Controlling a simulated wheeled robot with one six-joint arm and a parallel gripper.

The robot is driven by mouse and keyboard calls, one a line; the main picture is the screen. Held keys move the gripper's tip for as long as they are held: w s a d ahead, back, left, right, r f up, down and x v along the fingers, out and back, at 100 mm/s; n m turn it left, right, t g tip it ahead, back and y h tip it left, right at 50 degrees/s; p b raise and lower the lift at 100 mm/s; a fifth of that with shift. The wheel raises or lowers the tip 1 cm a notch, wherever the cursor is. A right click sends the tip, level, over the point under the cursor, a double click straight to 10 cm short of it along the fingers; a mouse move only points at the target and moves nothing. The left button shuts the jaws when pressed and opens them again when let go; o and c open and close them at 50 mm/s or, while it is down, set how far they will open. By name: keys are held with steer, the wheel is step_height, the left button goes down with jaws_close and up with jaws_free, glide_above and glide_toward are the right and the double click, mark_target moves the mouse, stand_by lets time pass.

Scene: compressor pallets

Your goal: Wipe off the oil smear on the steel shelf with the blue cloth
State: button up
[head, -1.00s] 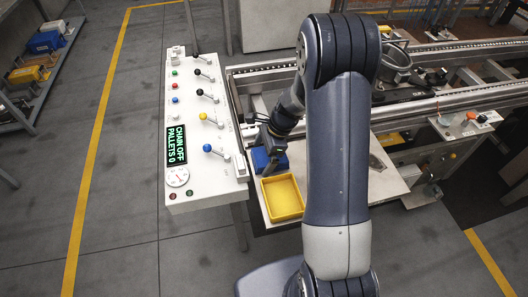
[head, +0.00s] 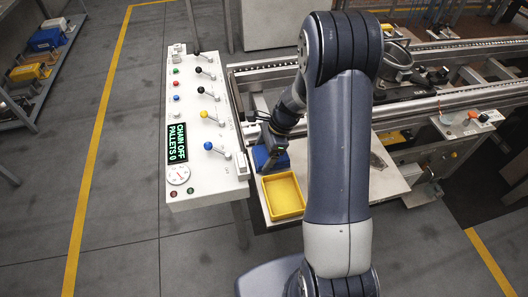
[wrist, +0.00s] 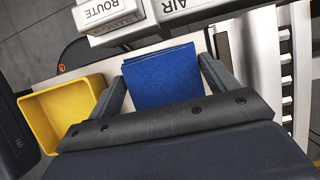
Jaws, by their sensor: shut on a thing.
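The blue cloth (wrist: 162,77) is a folded square between the two fingers of my gripper (wrist: 165,75) in the wrist view. My gripper is shut on it. In the head view the cloth (head: 262,159) shows beside my gripper (head: 271,158), at the left end of the pale steel shelf (head: 392,182), behind the yellow tray. I cannot tell whether the cloth touches the shelf. A dark grey patch (head: 378,162), perhaps the oil smear, lies on the shelf right of my arm. My arm hides the middle of the shelf.
The yellow tray (head: 283,195) sits at the shelf's front left; it also shows in the wrist view (wrist: 62,112). The white control panel (head: 207,130) with coloured levers stands left of the shelf. Conveyor rails (head: 450,100) run behind it.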

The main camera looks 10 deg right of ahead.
mark_target(375, 170)
steer(key=shift+d+f+p, duration=0.15)
steer(key=shift+d+p, duration=0.15)
steer(key=shift+d, duration=6.7)
steer(key=shift+d+r+p, duration=0.15)
steer(key=shift+d+p, duration=0.1)
steer(key=shift+d, duration=3)
steer(key=shift+d+r+p, duration=0.1)
steer(key=shift+d+p, duration=0.1)
steer(key=shift+d, duration=3)
steer(key=shift+d+f, duration=0.1)
steer(key=shift+d, duration=3.2)
steer(key=shift+s+f, duration=0.15)
steer(key=shift+s, duration=2.6)
steer(key=shift+s+b, duration=0.3)
steer(key=shift+s, duration=3)
steer(key=shift+w+r, duration=0.15)
steer(key=shift+w, duration=1.65)
steer(key=shift+w+r, duration=0.1)
steer(key=shift+w, duration=1.7)
steer(key=o, duration=0.8)
